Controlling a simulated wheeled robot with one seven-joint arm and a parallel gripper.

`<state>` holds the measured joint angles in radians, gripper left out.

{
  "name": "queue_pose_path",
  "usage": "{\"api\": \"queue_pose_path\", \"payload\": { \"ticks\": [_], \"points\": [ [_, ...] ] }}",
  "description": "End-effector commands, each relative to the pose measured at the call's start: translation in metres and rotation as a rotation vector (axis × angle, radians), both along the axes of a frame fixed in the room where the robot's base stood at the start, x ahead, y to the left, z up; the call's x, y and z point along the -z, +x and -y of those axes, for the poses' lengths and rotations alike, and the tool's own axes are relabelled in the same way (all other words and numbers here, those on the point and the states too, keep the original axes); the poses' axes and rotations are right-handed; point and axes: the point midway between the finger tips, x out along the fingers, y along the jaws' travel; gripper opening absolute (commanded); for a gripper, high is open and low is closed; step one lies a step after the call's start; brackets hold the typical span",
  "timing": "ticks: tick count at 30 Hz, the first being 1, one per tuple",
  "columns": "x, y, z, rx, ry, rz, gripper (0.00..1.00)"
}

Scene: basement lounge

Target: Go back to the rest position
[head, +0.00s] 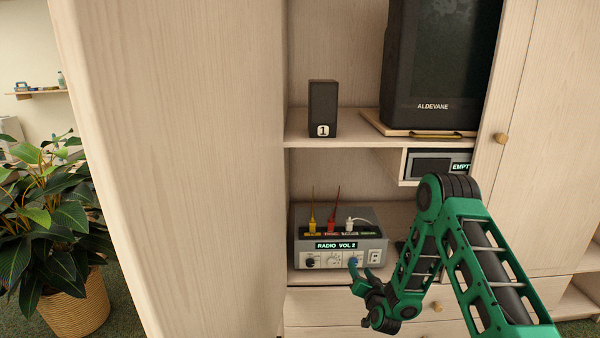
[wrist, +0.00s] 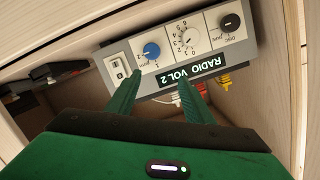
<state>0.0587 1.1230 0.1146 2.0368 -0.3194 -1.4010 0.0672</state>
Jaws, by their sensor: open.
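My gripper (head: 366,275) is green with dark joints and shows in front of the lower right part of a grey radio box. In the wrist view its two green fingers (wrist: 158,92) are apart with nothing held between them. The box (head: 338,247), labelled "RADIO VOL 2", sits on the lower shelf of a pale wooden cabinet. Its front has a black knob, a white dial, a blue knob (wrist: 151,51) and a switch (wrist: 117,68). Yellow, red and white plugs stand on its top. I cannot tell the exact gap between the fingertips and the panel.
A black speaker (head: 323,108) marked 1 and a dark television (head: 440,60) stand on the upper shelf (head: 300,128). A slot labelled "EMPTY" (head: 440,165) is below the television. The tall cabinet side (head: 180,150) bounds the left. A potted plant (head: 65,230) stands at far left.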

Motion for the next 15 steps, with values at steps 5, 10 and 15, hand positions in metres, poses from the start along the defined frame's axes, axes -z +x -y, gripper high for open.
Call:
{"api": "queue_pose_path", "payload": {
  "ticks": [5,10,15],
  "points": [
    [-0.043,0.004,0.017,-0.062,-0.091,-0.111,0.47],
    [-0.077,-0.006,0.042,-0.095,-0.174,-0.231,0.47],
    [-0.111,-0.031,0.071,-0.105,-0.245,-0.36,0.47]
  ]
}}
